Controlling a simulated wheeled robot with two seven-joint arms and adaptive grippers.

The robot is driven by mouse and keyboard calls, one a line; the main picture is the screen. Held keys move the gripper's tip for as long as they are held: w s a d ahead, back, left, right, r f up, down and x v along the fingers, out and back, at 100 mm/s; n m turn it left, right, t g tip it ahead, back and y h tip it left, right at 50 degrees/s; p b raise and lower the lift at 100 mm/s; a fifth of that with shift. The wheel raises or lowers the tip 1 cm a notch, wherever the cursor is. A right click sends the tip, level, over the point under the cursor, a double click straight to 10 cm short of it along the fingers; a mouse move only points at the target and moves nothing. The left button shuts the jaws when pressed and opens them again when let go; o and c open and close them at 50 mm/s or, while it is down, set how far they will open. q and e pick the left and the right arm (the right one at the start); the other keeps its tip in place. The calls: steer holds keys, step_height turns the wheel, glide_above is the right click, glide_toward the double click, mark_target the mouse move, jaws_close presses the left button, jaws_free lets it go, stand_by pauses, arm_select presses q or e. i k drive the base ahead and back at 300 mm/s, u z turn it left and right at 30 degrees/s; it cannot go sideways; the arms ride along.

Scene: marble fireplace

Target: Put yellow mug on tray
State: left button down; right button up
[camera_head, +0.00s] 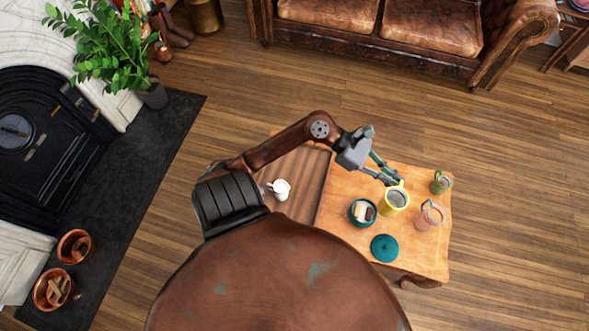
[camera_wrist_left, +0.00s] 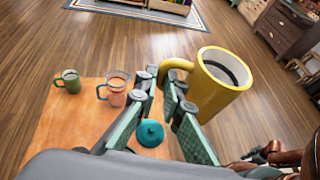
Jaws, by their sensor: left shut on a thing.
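The yellow mug (camera_head: 397,200) has dark contents. My left gripper (camera_head: 391,179) is shut on its handle. In the left wrist view the mug (camera_wrist_left: 222,85) looks upright or slightly tilted, its handle between the fingers (camera_wrist_left: 165,90). It looks large against the table, as if raised; the gap below it is hidden. The tray (camera_head: 305,178) is the dark brown, striped wooden surface on the left part of the table, partly hidden by my arm. A small white jug (camera_head: 281,189) stands on it. My right gripper is not in view.
The tray's right part looks clear. A leather sofa (camera_head: 380,45) stands behind.

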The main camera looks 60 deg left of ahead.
mark_target(304, 160)
steer(key=u, duration=1.2)
steer(key=i, duration=0.35)
steer(key=u, duration=0.35)
